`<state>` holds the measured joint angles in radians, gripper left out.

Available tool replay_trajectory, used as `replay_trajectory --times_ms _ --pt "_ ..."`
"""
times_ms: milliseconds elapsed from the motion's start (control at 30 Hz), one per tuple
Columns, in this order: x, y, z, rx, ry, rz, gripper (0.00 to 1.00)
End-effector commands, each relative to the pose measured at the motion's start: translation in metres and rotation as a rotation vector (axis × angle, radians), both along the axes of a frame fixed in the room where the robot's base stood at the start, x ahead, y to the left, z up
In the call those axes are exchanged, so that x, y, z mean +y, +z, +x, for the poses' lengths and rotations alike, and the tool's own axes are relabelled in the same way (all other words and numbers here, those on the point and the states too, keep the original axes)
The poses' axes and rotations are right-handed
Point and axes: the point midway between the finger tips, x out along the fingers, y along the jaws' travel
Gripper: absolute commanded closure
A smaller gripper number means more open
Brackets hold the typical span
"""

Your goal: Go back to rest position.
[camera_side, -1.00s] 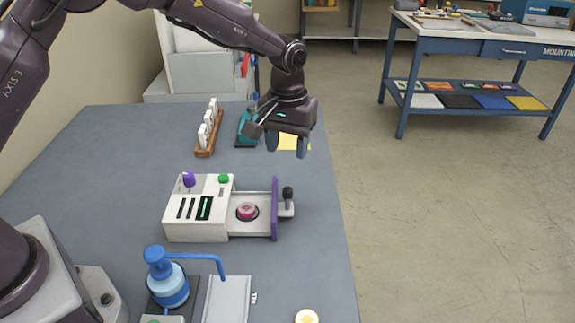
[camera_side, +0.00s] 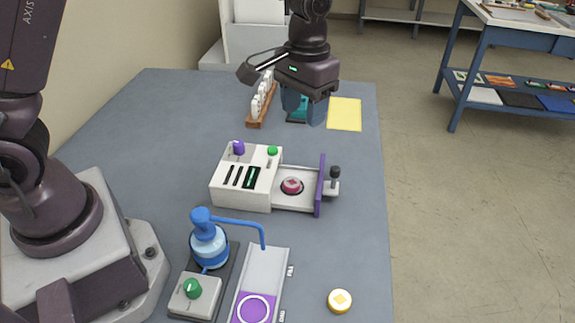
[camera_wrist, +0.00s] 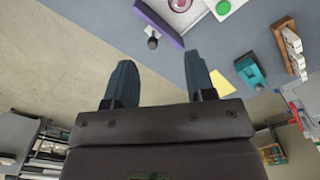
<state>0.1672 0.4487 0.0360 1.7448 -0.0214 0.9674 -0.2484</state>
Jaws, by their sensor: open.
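My gripper (camera_side: 303,106) is open and empty, with its blue-grey fingers pointing down above the far part of the table in the side view. In the wrist view my gripper (camera_wrist: 162,88) shows its two fingers well apart with nothing between them. In the side view it stands in front of a teal device (camera_side: 297,112) and partly hides it. A yellow sheet (camera_side: 344,114) lies just to its right. The white laminator (camera_side: 246,178) stands nearer the camera, its tray with a purple plate (camera_side: 320,185) out to the right and a pink disc (camera_side: 291,185) in it.
A wooden rack (camera_side: 257,118) with white pieces is left of the gripper. A blue pump (camera_side: 209,240), a grey slide (camera_side: 264,270) with a purple end and a yellow-topped disc (camera_side: 340,300) are at the front. The table's middle left is clear. A blue workbench (camera_side: 515,45) stands beyond.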

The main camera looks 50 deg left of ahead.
Motion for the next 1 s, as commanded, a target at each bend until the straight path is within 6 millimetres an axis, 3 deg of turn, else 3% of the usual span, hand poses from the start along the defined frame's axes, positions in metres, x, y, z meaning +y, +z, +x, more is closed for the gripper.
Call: replay_trajectory --times_ms 100,300,600,800,1000 --pt "0.012 0.033 -0.035 -0.048 -0.054 -0.009 0.5" --pt "0.029 0.074 -0.099 -0.151 -0.13 -0.013 0.5" --pt "0.049 0.102 -0.185 -0.344 -0.164 0.009 0.5" --pt "0.055 0.116 -0.209 -0.461 -0.138 0.024 0.5" --pt "0.057 0.126 -0.211 -0.512 -0.125 0.029 0.5"
